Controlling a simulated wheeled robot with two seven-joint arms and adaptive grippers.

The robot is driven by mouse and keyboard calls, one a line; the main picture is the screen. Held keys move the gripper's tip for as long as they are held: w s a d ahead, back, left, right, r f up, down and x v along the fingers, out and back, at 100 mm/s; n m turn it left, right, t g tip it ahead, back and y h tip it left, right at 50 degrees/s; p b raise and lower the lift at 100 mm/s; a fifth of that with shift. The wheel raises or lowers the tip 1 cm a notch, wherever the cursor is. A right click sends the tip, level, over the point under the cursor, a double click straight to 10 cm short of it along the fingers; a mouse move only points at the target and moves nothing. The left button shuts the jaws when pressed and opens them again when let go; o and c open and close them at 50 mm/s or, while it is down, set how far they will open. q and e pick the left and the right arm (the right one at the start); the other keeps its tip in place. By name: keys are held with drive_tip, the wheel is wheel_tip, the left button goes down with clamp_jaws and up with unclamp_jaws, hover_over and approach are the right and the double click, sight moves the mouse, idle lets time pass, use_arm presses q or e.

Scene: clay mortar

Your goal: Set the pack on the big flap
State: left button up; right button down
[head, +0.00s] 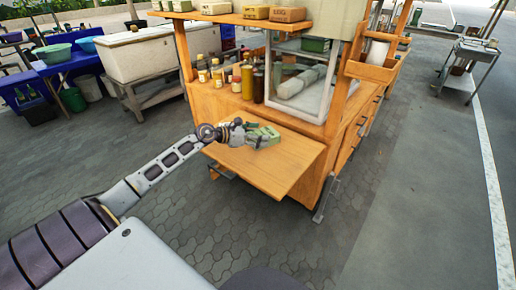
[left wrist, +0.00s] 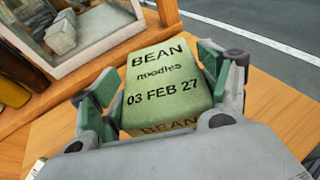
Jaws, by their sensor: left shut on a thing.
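The pack (left wrist: 165,85) is a green block printed "BEAN noodles 03 FEB 27" in the left wrist view. My left gripper (left wrist: 160,98) has its green-padded fingers on both sides of the pack and is shut on it. In the head view the pack (head: 268,133) shows at the tip of my left gripper (head: 258,137), over the big flap (head: 265,168). The big flap is a flat wooden board folded out from the front of the cart. I cannot tell whether the pack touches the flap. My right gripper is not in view.
The wooden cart (head: 345,150) stands behind the flap, with several bottles and jars (head: 247,80) on its counter and a glass case (head: 302,82). Boxes (head: 288,14) line the upper shelf. The near part of the flap is bare.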

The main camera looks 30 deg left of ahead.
use_arm(q)
wheel_tip(320, 180, down, 2)
drive_tip(key=shift+f, duration=0.5)
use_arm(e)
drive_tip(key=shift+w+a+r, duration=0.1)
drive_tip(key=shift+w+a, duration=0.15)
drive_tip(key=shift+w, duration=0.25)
use_arm(q)
drive_tip(key=shift+f, duration=0.3)
wheel_tip(320, 180, down, 2)
drive_tip(key=shift+f+b, duration=0.25)
drive_tip(key=shift+b, duration=0.15)
drive_tip(key=shift+f, duration=0.3)
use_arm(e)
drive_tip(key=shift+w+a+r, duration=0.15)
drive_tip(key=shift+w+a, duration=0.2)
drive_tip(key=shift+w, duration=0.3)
